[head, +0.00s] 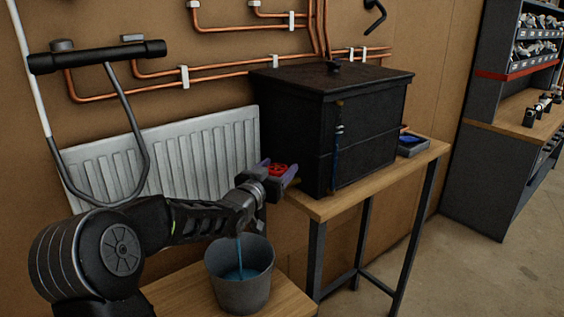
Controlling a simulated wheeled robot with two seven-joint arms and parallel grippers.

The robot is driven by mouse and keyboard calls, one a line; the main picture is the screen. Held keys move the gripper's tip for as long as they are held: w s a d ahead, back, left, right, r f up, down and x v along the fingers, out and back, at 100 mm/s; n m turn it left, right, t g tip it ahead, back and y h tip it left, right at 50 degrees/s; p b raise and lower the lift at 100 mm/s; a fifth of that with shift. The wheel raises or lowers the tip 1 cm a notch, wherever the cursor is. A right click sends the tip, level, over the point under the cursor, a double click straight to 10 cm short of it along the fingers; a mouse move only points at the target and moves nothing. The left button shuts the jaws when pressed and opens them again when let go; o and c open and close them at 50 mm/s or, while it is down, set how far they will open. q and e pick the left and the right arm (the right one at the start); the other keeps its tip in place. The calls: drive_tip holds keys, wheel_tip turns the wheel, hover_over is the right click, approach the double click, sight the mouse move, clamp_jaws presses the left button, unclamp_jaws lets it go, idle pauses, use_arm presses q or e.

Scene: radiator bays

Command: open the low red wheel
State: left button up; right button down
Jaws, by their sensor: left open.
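The red wheel (277,170) shows low at the left side of the black tank, just above the bench's left end. My left gripper (279,172) is at the wheel, with its purple-tinted fingers open on either side of it. I cannot tell whether the fingers touch the wheel. The valve body behind the wheel is hidden by my gripper and wrist. A thin blue stream runs down into a grey bucket (241,293) below my wrist; blue liquid shows inside. My right gripper is out of view.
The black tank (365,135) stands on a wooden bench (345,198) beside a white radiator (190,160). A blue-topped tray (411,146) sits at the bench's right end. The bucket stands on a low wooden top (185,295). Floor is clear at right, before the shelves (478,185).

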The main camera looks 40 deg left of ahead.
use_arm(q)
drive_tip(key=w, duration=0.2)
drive_tip(key=shift+w+a, duration=0.2)
drive_tip(key=shift+w, duration=0.1)
drive_tip(key=shift+c, duration=0.4)
drive_tip(key=c, duration=1)
drive_tip(key=shift+f+b, duration=0.2)
drive_tip(key=shift+b, duration=0.1)
drive_tip(key=n+y+b, duration=0.1)
drive_tip(key=y+b, duration=0.1)
drive_tip(key=b, duration=0.5)
drive_tip(key=shift+a+g, duration=0.15)
drive_tip(key=shift+g, duration=0.15)
drive_tip(key=shift+r+n, duration=0.1)
drive_tip(key=shift+n, duration=0.2)
drive_tip(key=shift+a+r, duration=0.1)
